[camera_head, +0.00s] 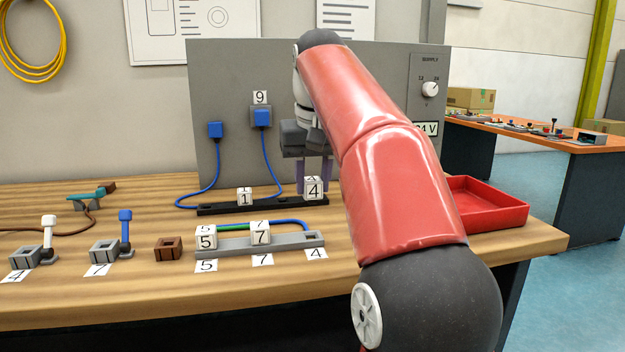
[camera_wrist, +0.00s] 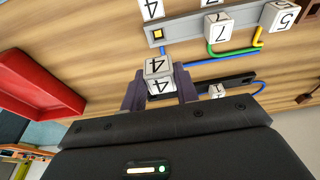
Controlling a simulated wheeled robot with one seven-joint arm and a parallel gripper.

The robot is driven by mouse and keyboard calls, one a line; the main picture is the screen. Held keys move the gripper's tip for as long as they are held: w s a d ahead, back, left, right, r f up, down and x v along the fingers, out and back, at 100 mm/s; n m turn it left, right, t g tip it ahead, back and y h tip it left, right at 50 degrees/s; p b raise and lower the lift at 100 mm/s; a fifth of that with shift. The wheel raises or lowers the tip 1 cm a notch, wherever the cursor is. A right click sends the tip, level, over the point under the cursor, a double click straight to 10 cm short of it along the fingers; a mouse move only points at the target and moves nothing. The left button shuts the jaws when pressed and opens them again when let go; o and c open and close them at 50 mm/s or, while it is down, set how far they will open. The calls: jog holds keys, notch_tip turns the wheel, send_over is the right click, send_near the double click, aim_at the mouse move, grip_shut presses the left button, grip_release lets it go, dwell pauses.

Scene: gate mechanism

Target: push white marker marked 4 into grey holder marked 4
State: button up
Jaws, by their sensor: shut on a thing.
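The white marker marked 4 (camera_head: 315,190) is a white cube at the right end of the black rail (camera_head: 268,204). My gripper (camera_head: 313,182) is shut on it, with a purple finger on either side. The wrist view shows the marker (camera_wrist: 159,72) between the fingers. I cannot tell whether it sits in the rail or just above it. The grey holder (camera_head: 290,243) is a long strip in front of the rail. Its right end, above a label 4 (camera_head: 316,253), is empty. The wrist view shows that empty socket (camera_wrist: 158,33) beyond the marker.
White cubes 5 (camera_head: 206,237) and 7 (camera_head: 261,236) stand on the grey strip, with coloured cables behind. Cube 1 (camera_head: 244,196) is on the black rail. A brown block (camera_head: 168,248) and two levers are at left. A red tray (camera_head: 487,204) is at right.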

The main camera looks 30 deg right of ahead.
aim_at(313, 199)
jog(key=shift+s+b+x, duration=0.2)
jog(key=shift+b+x, duration=0.1)
jog(key=shift+x, duration=0.65)
jog(key=shift+s+b+x, duration=0.2)
jog(key=shift+b+x, duration=0.1)
jog(key=shift+x, duration=0.65)
jog(key=shift+s+b+x, duration=0.25)
jog(key=shift+b+x, duration=0.05)
jog(key=shift+x, duration=0.6)
jog(key=shift+a+f, duration=0.25)
jog(key=shift+f, duration=0.05)
jog(key=shift+w+f, duration=0.1)
jog(key=shift+f, duration=0.15)
jog(key=shift+b+x, duration=0.4)
jog(key=shift+x, duration=0.4)
jog(key=o, duration=1.1)
jog(key=shift+s, duration=0.2)
